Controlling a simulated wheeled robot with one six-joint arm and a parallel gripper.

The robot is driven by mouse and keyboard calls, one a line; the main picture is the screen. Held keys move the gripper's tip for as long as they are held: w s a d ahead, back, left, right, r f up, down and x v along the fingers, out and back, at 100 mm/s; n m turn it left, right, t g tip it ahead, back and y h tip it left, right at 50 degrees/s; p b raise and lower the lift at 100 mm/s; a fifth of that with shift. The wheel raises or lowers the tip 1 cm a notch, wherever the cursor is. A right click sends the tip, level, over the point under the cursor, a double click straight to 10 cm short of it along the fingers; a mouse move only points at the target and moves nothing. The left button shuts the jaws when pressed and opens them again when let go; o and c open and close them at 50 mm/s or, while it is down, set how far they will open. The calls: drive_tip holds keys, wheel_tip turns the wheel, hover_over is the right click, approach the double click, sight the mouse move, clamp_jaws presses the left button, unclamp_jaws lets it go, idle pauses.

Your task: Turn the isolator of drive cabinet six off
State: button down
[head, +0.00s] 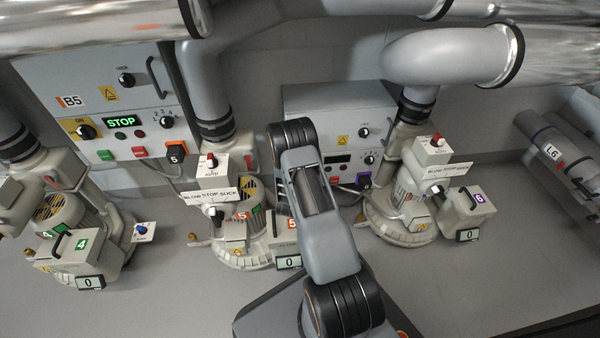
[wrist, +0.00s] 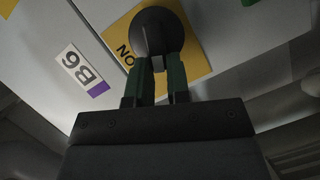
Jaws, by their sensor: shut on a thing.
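Drive cabinet six (head: 340,100) is the grey box right of centre in the head view. My arm covers its left side, so its isolator and my gripper are hidden there. In the wrist view, the cabinet front carries a B6 label (wrist: 82,68) with a purple corner. The isolator is a round black knob (wrist: 152,26) on a yellow plate (wrist: 196,60). My gripper (wrist: 162,64) is shut on the knob, with its two dark green fingers reaching up to it. The knob's pointer and most of the plate's lettering are hidden or too dark to read.
Cabinet B5 (head: 95,85) stands to the left, with its own yellow isolator plate and a lit STOP display. Blower units (head: 235,215) and (head: 420,195) blower six stand on the floor in front. Large pipes run overhead. A grey cylinder marked L6 (head: 550,150) is at the right.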

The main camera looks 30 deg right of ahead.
drive_tip(key=shift+w+a, duration=0.1)
drive_tip(key=c, duration=1.1)
unclamp_jaws()
drive_tip(key=s+a+r+p, duration=0.1)
drive_tip(key=s+r+p, duration=0.1)
drive_tip(key=s+r, duration=0.2)
drive_tip(key=s+a+r+p, duration=0.2)
drive_tip(key=s+r+p, duration=0.1)
drive_tip(key=s+r, duration=0.1)
drive_tip(key=s+a+r+p, duration=0.2)
drive_tip(key=s+r+p, duration=0.1)
drive_tip(key=s+r, duration=0.2)
drive_tip(key=shift+a, duration=0.15)
